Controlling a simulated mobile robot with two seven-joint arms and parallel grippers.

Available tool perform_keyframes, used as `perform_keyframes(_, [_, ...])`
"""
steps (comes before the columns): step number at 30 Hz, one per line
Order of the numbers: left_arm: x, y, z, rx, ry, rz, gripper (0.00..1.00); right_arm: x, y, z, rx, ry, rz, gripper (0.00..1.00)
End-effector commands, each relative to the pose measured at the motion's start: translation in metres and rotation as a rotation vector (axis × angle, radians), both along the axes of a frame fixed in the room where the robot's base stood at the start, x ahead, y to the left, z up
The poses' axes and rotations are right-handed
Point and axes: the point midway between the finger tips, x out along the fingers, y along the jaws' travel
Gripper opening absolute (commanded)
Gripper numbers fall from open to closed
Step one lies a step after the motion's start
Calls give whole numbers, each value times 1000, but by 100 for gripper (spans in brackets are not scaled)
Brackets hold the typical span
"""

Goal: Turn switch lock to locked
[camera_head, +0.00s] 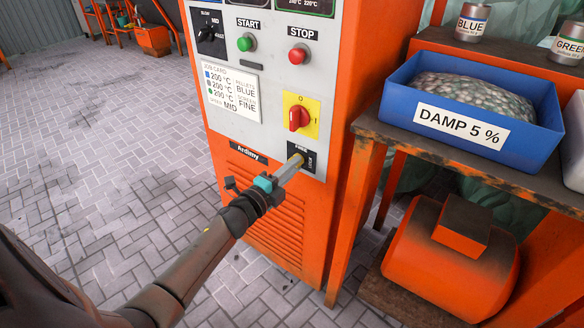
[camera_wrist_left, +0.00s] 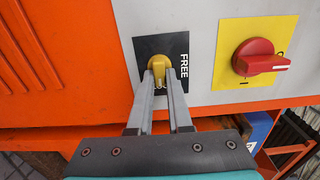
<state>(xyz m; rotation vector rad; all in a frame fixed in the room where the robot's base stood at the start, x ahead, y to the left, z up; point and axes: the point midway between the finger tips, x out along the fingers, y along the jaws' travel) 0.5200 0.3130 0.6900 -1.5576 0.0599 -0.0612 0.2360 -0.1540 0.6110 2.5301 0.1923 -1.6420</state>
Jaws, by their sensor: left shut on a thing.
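The switch lock is a small yellow knob (camera_wrist_left: 158,66) on a black plate (camera_wrist_left: 180,44) low on the orange machine's grey panel. The word FREE shows on the plate to the knob's right in the left wrist view. In the head view the black plate (camera_head: 309,158) sits below the red rotary switch, with the knob partly hidden by my gripper. My left gripper (camera_head: 295,163) reaches the knob from the lower left. Its two fingers (camera_wrist_left: 160,78) are shut on the knob, one on each side. My right gripper is not in view.
A red rotary switch (camera_head: 299,118) on a yellow plate is just above the lock. Green start (camera_head: 245,43) and red stop (camera_head: 298,54) buttons are higher. A bench at right holds a blue bin (camera_head: 546,124). Paved floor (camera_head: 90,130) is open at left.

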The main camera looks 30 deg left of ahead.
Motion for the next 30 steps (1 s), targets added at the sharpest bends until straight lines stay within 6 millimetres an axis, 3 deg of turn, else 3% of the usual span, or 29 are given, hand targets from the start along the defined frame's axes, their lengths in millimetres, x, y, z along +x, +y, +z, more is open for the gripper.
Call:
perform_keyframes(8, [3, -3, 5, 6, -12, -6, 0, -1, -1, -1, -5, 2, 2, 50])
perform_keyframes(9, [3, -3, 5, 6, -12, -6, 21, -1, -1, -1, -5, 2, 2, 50])
perform_keyframes(16, [3, -3, 4, 5, -9, -6, 47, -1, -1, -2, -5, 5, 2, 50])
perform_keyframes(30, [-1, -3, 0, 3, 0, -5, 48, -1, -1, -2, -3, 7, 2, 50])
